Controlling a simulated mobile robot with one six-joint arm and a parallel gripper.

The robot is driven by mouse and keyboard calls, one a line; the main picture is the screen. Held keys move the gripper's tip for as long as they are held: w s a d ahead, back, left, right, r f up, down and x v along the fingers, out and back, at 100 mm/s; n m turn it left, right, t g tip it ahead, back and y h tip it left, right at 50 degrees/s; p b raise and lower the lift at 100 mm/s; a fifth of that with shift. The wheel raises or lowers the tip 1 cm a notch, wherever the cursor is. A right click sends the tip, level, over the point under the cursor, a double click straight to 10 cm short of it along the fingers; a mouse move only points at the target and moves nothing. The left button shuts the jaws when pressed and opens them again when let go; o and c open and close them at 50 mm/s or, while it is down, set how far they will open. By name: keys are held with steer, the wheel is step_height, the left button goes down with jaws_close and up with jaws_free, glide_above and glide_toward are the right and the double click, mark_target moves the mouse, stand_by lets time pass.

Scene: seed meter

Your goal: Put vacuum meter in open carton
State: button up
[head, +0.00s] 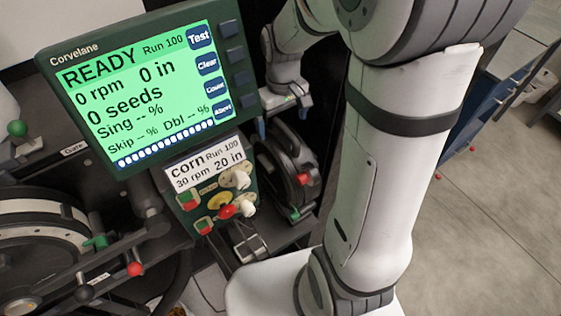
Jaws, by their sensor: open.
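A dark round meter unit (283,178) with a red knob and a green tab stands right of the control panel; it looks like the vacuum meter, but no label on it is readable. My gripper (283,118) is open, its two blue-tipped fingers apart and pointing down just above the top of this unit. I cannot tell whether the fingers touch it. No open carton can be made out. My arm covers much of the right middle of the view.
A monitor (140,80) with a green READY screen stands at the left, above a control box (208,185) with knobs. A large round meter housing (35,255) is at the lower left. A blue cabinet (490,105) stands at the right, with open grey floor (490,230) before it.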

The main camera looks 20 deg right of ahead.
mark_target(284, 125)
steer(key=f, duration=0.3)
steer(key=f+p, duration=0.1)
steer(key=f, duration=0.1)
steer(key=shift+w+d+f, duration=0.2)
steer(key=shift+d, duration=0.1)
steer(key=c, duration=2.1)
steer(key=shift+r, duration=0.1)
